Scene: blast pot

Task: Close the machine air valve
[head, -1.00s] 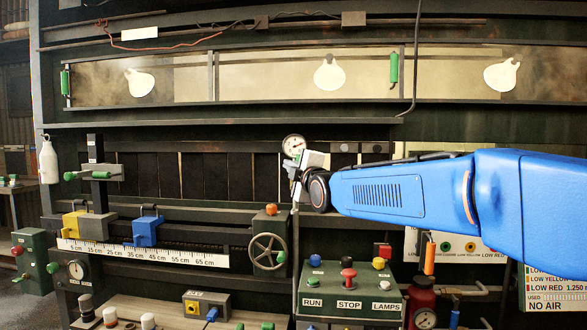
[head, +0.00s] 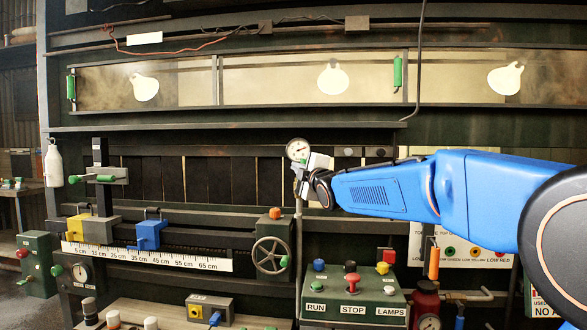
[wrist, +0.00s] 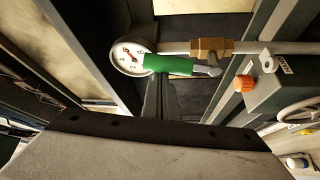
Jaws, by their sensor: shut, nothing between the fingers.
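The air valve shows in the wrist view as a brass body (wrist: 210,47) on a grey pipe, with a green-sleeved lever (wrist: 168,65) lying roughly along the pipe. The lever's bare metal end is near the brass body. Its green end overlaps the edge of a round white gauge (wrist: 133,56). My gripper (wrist: 163,84) is shut, its fingertips just beside the green sleeve; I cannot tell if they touch it. In the head view my gripper (head: 302,170) is just below the gauge (head: 298,150), and it and my wrist hide the valve.
A box with an orange knob (head: 275,213) and a handwheel (head: 270,255) stands lower left of my gripper. The button panel (head: 352,298) is below. The grey pipe (head: 299,220) runs down beside the box. Dark wall panels are behind.

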